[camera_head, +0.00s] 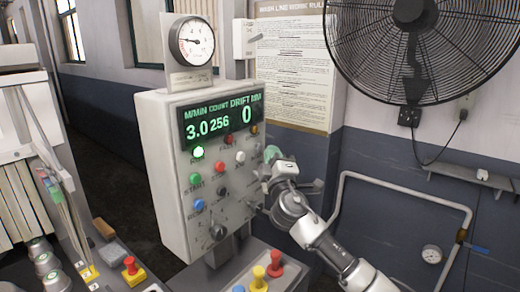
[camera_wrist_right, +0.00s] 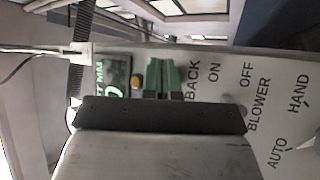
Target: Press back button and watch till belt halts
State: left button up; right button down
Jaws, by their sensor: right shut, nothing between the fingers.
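The control box (camera_head: 178,190) stands upright in the middle of the head view. Its display (camera_head: 218,118) reads 3.0 M/MIN, count 256, drift 0. My right gripper (camera_head: 271,156) is shut and empty, with its green fingertips at the right edge of the box face. In the right wrist view the fingertips (camera_wrist_right: 162,78) are together beside the BACK label (camera_wrist_right: 193,80). The back button itself is hidden, and I cannot tell whether the fingertips touch it. A green lamp (camera_head: 198,152) on the box is lit. My left gripper is not in view.
The box also carries a blue button (camera_head: 199,205), a white button (camera_head: 240,157) and a dark knob (camera_head: 218,231). A gauge (camera_head: 193,42) tops it. A fan (camera_head: 415,40) and pipe (camera_head: 400,185) are on the right. A red mushroom button (camera_head: 130,265) stands lower left.

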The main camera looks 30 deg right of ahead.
jog(key=shift+s, duration=0.1)
jog(key=s, duration=0.1)
jog(key=s+d, duration=0.1)
jog(key=s, duration=0.1)
jog(key=s+d, duration=0.1)
jog(key=shift+s, duration=0.25)
dwell(0.3)
dwell(0.6)
